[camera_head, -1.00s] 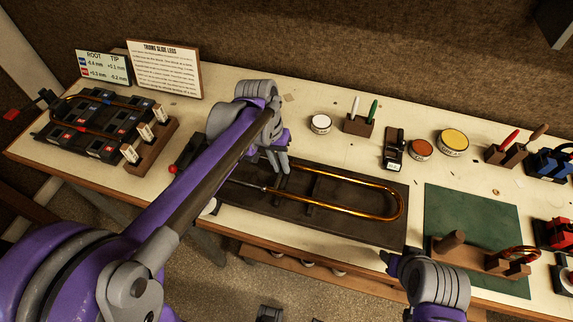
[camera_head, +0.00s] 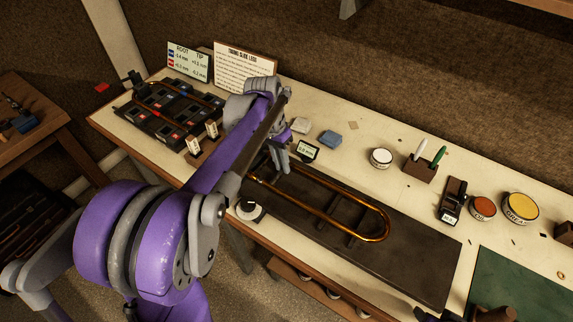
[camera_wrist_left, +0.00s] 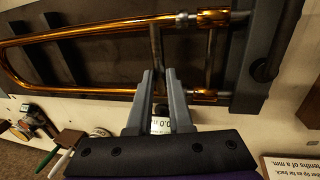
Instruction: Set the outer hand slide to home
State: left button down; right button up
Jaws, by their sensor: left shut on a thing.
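The outer hand slide (camera_head: 352,236), a long brass U, lies along the dark slide board (camera_head: 425,262) with its bow toward the right. It also shows in the left wrist view (camera_wrist_left: 75,33). My left gripper (camera_head: 281,160) is at the slide's left part. In the left wrist view my left gripper (camera_wrist_left: 159,76) is shut on the slide's cross brace (camera_wrist_left: 155,45), between the two tubes. Brass ends reach close to a second crosspiece (camera_wrist_left: 210,58). My arm hides part of the board's left end. A tip of my right gripper (camera_head: 427,316) shows at the bottom edge; its jaws are unclear.
A small display (camera_head: 307,151) stands behind the board. A black tray (camera_head: 165,112) with slide legs is at left. A white tin (camera_head: 381,158), a pen block (camera_head: 420,171), a red-brown tin (camera_head: 482,208) and a yellow tin (camera_head: 521,207) line the back. A green mat (camera_head: 535,290) lies at right.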

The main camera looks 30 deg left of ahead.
pick_arm(q)
jog(key=shift+a, duration=0.25)
jog(key=c, duration=0.8)
grip_release()
jog(key=shift+a, duration=0.1)
jog(key=shift+c, duration=0.2)
jog(key=shift+r, duration=0.1)
notch_tip(320, 180, up, 10)
jog(key=a, duration=0.2)
jog(key=shift+r+p, duration=0.2)
jog(key=shift+p, duration=0.1)
